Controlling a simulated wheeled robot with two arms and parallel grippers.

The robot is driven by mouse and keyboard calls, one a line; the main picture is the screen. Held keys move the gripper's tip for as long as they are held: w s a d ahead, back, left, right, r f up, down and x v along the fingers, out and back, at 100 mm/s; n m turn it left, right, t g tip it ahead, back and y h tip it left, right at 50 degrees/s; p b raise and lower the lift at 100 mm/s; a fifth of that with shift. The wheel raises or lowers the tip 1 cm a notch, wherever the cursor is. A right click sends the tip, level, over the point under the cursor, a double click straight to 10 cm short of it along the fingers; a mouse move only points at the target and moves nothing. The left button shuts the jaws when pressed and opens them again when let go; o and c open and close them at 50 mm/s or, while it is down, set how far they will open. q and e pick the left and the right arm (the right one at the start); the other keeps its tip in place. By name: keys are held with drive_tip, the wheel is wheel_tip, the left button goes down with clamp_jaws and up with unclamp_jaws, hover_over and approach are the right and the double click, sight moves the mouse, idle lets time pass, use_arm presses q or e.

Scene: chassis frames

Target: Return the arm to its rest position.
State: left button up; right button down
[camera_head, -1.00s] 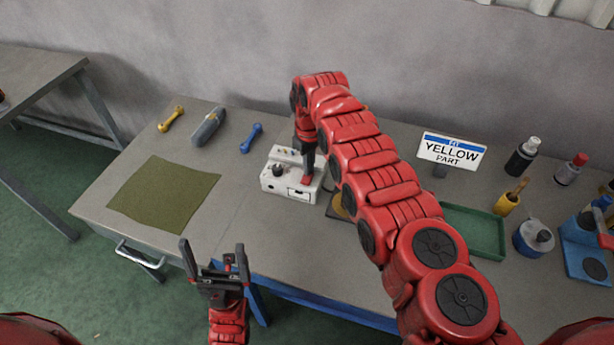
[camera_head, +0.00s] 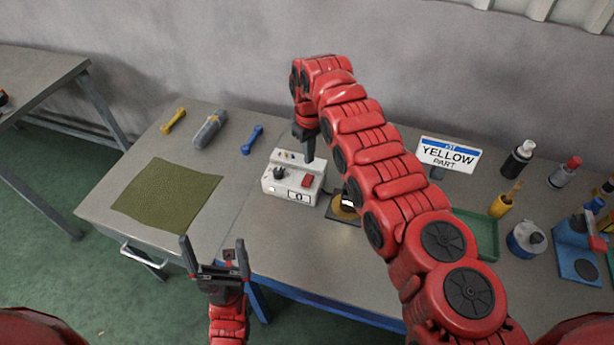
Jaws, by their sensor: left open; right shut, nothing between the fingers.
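My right arm reaches across the table from the lower right. My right gripper (camera_head: 309,150) is shut and empty, pointing down just above the back of a white control box (camera_head: 284,188) with a black knob, a red switch and a small display. I cannot tell whether the fingertips touch the box. My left gripper (camera_head: 215,258) is open and empty, in front of the table's near edge, with its fingers pointing up.
A green mat (camera_head: 166,196), a yellow part (camera_head: 173,121), a grey tool (camera_head: 209,130) and a blue part (camera_head: 252,139) lie on the left. A sign reading "YELLOW PART" (camera_head: 447,155), a green tray (camera_head: 484,236) and several bottles stand right. A yellow-black item (camera_head: 342,208) is partly hidden.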

drive_tip(key=shift+r, duration=0.35)
